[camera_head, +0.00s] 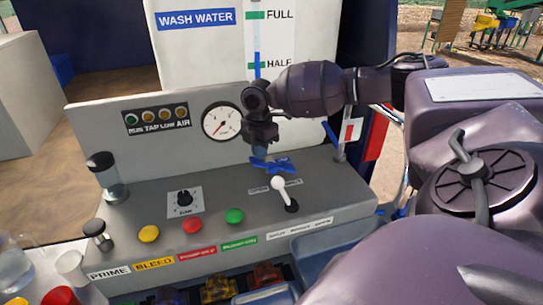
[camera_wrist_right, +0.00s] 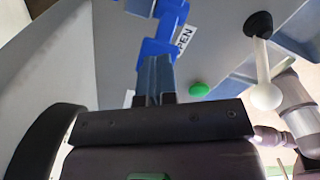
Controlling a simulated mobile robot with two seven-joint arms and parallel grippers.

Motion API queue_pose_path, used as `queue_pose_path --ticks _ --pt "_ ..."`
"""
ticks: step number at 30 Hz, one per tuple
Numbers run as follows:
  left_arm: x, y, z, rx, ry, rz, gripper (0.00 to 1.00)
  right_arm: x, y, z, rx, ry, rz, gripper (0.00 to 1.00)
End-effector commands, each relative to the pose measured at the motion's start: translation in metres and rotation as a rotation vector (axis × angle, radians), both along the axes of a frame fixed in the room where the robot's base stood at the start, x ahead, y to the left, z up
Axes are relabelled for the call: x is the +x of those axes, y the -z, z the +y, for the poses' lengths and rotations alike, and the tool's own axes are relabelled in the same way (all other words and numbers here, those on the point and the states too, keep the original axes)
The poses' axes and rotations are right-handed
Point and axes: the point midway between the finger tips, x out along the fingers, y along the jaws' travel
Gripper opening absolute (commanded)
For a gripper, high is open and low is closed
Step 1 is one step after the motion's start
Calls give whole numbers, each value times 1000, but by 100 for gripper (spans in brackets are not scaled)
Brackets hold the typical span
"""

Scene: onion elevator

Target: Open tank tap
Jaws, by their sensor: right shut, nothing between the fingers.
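The blue tap handle (camera_head: 272,164) sits on the sloped grey panel, below the gauge and right of it. In the right wrist view the blue handle (camera_wrist_right: 165,30) lies just beyond the fingertips, beside a label whose visible letters read "PEN". My right gripper (camera_head: 260,151) is shut and empty, pointing down at the handle from above. Its fingers (camera_wrist_right: 154,78) overlap the near end of the handle in the wrist view; I cannot tell whether they touch it. The wash water tank (camera_head: 200,55) stands behind, with its blue level line reaching above HALF. My left gripper is not in view.
A white-knobbed lever (camera_head: 279,184) stands right of the tap, close to the gripper. A round gauge (camera_head: 221,122) is left of it. Green (camera_head: 234,216), red (camera_head: 192,225) and yellow (camera_head: 149,234) buttons line the panel. A glass cylinder (camera_head: 113,184) stands at the left.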

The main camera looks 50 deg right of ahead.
Motion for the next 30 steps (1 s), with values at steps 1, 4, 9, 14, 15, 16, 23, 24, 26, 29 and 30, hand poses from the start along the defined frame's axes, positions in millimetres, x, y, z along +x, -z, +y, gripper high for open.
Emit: queue_pose_path --ticks 1,4,9,14,15,16,23,24,26,29,30 --pt "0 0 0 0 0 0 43 0 1 0 0 0 0 0" --pt "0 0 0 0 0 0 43 0 2 0 0 0 0 0" --pt "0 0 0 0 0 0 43 0 4 0 0 0 0 0" --pt "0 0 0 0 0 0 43 0 6 0 1 0 0 0" --pt "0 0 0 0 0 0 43 0 7 0 1 0 0 0" --pt "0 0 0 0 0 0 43 0 7 0 1 0 0 0" --pt "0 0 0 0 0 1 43 0 10 0 0 0 0 0" --pt "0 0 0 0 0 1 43 0 10 0 0 0 0 0" --pt "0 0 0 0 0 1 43 0 11 0 0 0 1 0" --pt "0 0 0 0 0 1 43 0 13 0 0 0 1 0" --pt "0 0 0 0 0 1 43 0 13 0 0 0 1 0"
